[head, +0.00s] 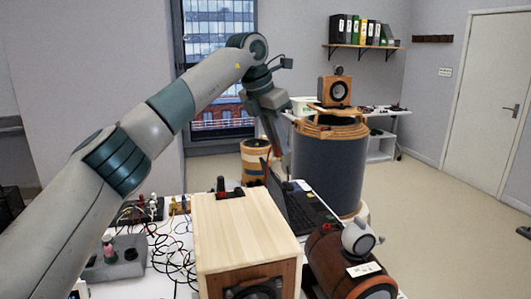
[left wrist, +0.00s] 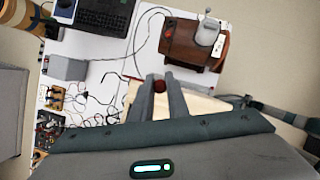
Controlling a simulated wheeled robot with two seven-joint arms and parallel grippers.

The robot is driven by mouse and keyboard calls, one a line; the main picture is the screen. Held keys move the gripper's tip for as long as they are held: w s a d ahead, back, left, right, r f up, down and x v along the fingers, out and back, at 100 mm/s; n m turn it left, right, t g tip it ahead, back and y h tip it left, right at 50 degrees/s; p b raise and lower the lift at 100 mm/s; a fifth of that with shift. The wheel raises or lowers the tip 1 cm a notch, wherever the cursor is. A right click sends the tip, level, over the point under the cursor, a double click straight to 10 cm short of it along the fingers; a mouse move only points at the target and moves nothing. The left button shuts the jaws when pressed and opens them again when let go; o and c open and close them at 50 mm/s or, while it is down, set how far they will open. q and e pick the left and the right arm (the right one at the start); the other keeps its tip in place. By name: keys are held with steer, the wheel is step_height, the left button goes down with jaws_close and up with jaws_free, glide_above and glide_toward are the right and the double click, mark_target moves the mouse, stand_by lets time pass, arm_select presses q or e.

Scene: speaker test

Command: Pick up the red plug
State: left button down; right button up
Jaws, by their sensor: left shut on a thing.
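My left gripper (head: 279,146) hangs above the table, beyond the light wooden speaker box (head: 245,229), with its fingers pointing down. In the left wrist view its two fingers (left wrist: 159,90) are shut on a small dark red piece, which looks like the red plug (left wrist: 158,86). The fingers hide part of it. In the head view it is too small to make out clearly. The wooden box's pale top also shows under the fingers in the wrist view (left wrist: 200,106). My right gripper is not in view.
A laptop (head: 303,207) stands behind the box. A brown cylindrical speaker (head: 335,262) lies at the right. Tangled cables (head: 170,250) and a grey box (head: 118,262) cover the table's left. A drum (head: 328,165) with a small speaker (head: 335,91) on top stands behind.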

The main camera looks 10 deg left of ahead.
arm_select(q)
steer(key=shift+d+r, duration=0.1)
steer(key=shift+d, duration=0.05)
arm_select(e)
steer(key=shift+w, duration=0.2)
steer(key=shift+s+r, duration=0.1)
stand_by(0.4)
